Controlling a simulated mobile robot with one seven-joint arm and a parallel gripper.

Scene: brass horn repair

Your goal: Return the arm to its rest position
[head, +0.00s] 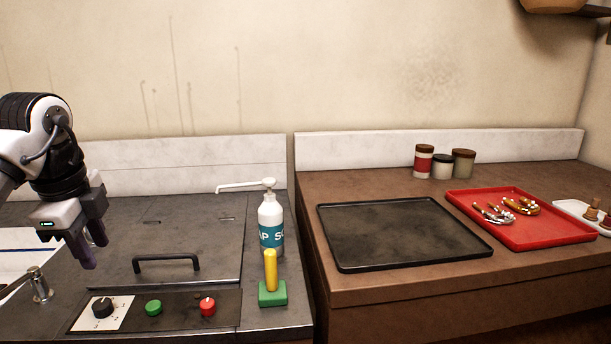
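My arm comes in from the left edge. My gripper (95,254) points down above the left part of the dark metal unit (185,225), left of its black handle (166,263). Its two dark fingers appear apart, with nothing seen between them. The gripper looks clear of the surface, though its exact height is hard to judge.
A soap pump bottle (270,224) and a yellow-handled green brush (272,292) stand at the unit's right side. A control panel (180,310) is in front. The brown counter holds a black tray (400,233), a red tray (520,233) with brass parts, and jars (463,163).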

